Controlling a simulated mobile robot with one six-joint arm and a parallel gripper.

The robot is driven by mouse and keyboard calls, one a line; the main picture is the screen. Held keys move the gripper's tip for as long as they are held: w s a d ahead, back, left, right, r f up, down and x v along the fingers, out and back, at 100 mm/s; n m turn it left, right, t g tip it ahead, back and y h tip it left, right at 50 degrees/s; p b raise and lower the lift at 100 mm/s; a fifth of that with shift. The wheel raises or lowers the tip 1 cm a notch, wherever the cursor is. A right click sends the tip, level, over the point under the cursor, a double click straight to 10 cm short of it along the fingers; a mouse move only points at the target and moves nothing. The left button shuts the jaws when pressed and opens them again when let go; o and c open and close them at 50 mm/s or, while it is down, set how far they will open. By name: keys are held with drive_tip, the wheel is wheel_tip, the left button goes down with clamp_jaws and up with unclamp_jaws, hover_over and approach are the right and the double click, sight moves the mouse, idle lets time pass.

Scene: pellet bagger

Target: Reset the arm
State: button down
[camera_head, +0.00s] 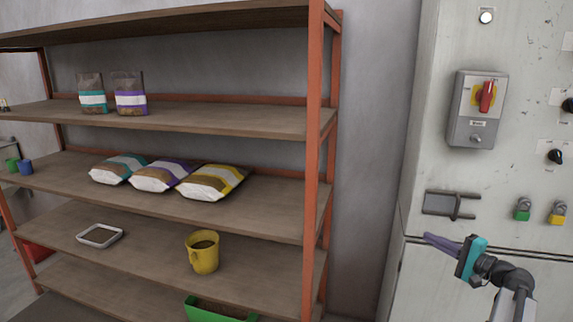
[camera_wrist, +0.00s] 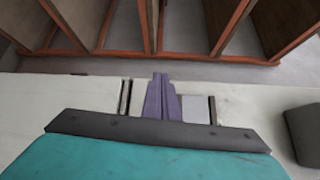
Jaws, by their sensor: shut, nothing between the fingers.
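My gripper (camera_head: 428,238) is at the lower right in the head view, in front of the pale machine cabinet (camera_head: 425,130). Its purple fingers point left and are closed together with nothing between them. The wrist view shows the same shut fingers (camera_wrist: 161,80) from behind, with the teal gripper body below them. My arm reaches up from the bottom right corner. A dark metal bracket (camera_head: 440,204) on the cabinet is just above the fingers in the head view; whether they touch it I cannot tell.
The cabinet carries a red rotary switch (camera_head: 486,96), a green padlock (camera_head: 522,209) and a yellow padlock (camera_head: 557,213).

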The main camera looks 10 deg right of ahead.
drive_tip(key=w+a+f+n+g+y, duration=0.15)
drive_tip(key=w+a+f, duration=0.25)
drive_tip(key=a+f, duration=0.55)
drive_tip(key=w+a+f+n+g+y, duration=0.1)
drive_tip(key=w+a+f+g+y, duration=0.2)
drive_tip(key=a+f, duration=0.7)
drive_tip(key=s+a+f+n+g, duration=0.1)
drive_tip(key=s+a+f+g, duration=0.1)
drive_tip(key=a+f, duration=0.45)
drive_tip(key=s+a+f+n+g, duration=0.1)
drive_tip(key=s+a+f+g, duration=0.15)
drive_tip(key=a, duration=0.75)
drive_tip(key=s+a+f+n+g, duration=0.1)
drive_tip(key=a+f+g, duration=0.2)
drive_tip(key=a+f, duration=0.4)
drive_tip(key=s+a+f+n+g+h+p, duration=0.15)
drive_tip(key=s+a+f+g, duration=0.25)
drive_tip(key=s+a+f, duration=0.45)
drive_tip(key=s+a+f+n+g+h+b, duration=0.1)
drive_tip(key=s+a+f+n+g, duration=0.35)
drive_tip(key=s, duration=0.75)
drive_tip(key=s+d+f+n+g+h, duration=0.1)
drive_tip(key=s+f+h, duration=0.2)
drive_tip(key=s+f, duration=0.5)
drive_tip(key=s+d+n+h, duration=0.3)
drive_tip(key=s+d+h, duration=0.1)
drive_tip(key=d, duration=0.5)
drive_tip(key=shift+s+r+h+p, duration=0.3)
drive_tip(key=shift+s+r+h, duration=0.15)
drive_tip(key=shift+s, duration=0.25)
